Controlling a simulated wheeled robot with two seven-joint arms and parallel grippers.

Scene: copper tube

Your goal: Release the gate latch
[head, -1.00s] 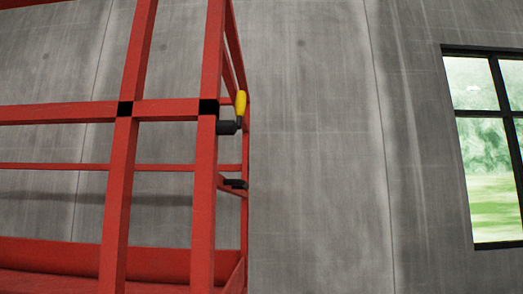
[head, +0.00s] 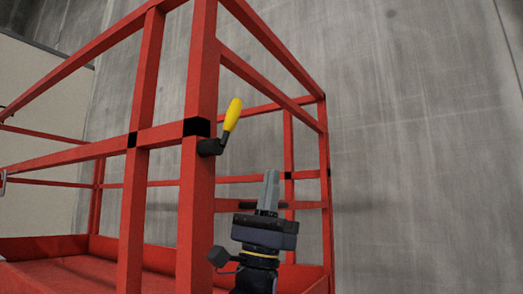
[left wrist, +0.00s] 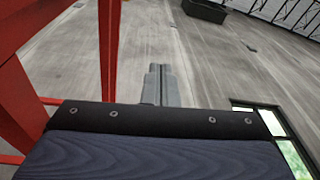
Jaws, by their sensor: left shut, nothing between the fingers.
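The gate latch has a yellow handle (head: 232,114) on a dark pivot (head: 210,146), mounted on the red corner post of the cage. The handle points up and leans slightly right. My left gripper (head: 270,178) is in front of the cage, below and to the right of the handle, pointing up. Its fingers are together and empty, apart from the handle. In the left wrist view the closed fingers (left wrist: 158,72) point up, with red cage bars (left wrist: 108,45) at left; the handle is not seen there. My right gripper is not in view.
The red cage frame (head: 205,60) has posts, rails and a red floor (head: 80,275). Black bands (head: 196,127) mark the rail joints. A grey concrete wall (head: 420,140) stands behind. The space right of the cage looks clear.

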